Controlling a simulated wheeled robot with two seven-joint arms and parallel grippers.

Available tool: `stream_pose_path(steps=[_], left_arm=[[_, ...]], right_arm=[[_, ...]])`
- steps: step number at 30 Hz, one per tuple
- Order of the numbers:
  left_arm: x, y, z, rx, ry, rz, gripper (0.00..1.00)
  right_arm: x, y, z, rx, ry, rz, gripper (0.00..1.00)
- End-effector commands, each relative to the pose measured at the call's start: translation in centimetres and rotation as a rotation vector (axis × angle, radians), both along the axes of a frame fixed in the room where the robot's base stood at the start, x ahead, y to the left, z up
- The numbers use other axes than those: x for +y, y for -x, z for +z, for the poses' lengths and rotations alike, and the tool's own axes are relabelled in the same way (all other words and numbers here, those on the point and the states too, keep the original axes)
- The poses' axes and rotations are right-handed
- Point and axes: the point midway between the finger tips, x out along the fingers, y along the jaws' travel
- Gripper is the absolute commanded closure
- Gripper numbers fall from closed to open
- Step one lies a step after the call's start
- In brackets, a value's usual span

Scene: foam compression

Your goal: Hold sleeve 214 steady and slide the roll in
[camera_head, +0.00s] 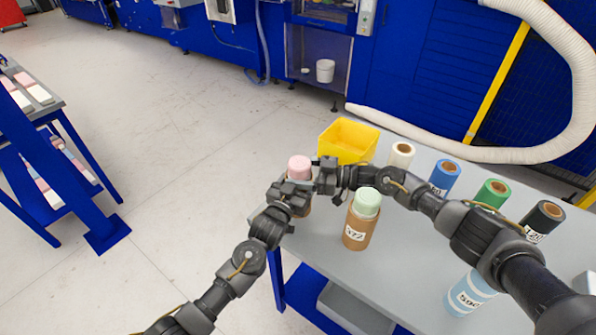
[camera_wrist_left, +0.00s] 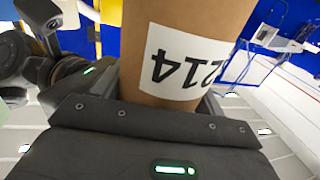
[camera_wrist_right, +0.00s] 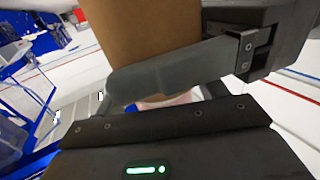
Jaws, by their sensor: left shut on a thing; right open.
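Sleeve 214 (camera_wrist_left: 185,118) is a brown cardboard tube, and its label fills the left wrist view. My left gripper (camera_head: 294,192) is shut on it near the table's left edge. In the head view most of the sleeve (camera_head: 305,208) is hidden behind the gripper. A pink foam roll (camera_head: 299,164) stands upright at the sleeve's top; how deep it sits is hidden. My right gripper (camera_head: 316,176) is open, right beside the pink roll. In the right wrist view, brown sleeve (camera_wrist_right: 145,35) shows behind a finger, with a pale pink patch below.
A yellow bin (camera_head: 342,151) stands behind the grippers. A brown sleeve (camera_head: 356,240) with a pale green roll stands close in front of my right arm. Cream (camera_head: 401,155), blue (camera_head: 444,178), green (camera_head: 492,195) and black (camera_head: 545,217) tubes line the grey table's (camera_head: 420,262) right side.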

Motion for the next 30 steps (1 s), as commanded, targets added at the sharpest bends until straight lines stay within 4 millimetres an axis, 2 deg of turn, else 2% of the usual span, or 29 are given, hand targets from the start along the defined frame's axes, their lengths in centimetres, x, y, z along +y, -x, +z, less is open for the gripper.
stream_pose_path(steps=[1,11,22,30], left_arm=[[0.0,-0.2,0.2,-0.003,0.003,0.002,0.54],[0.1,-0.2,0.3,-0.005,0.003,0.003,0.54],[0.7,-0.4,0.1,-0.002,0.001,0.015,0.54],[0.3,-0.2,0.0,-0.002,0.001,0.007,0.54]], right_arm=[[0.3,0.8,-1.0,0.016,0.008,0.015,0.18],[0.3,0.8,-0.9,0.015,0.007,0.017,0.18],[-2.1,1.1,0.1,0.015,0.004,0.015,0.18],[-3.6,1.2,0.9,0.012,0.003,0.010,0.18]])
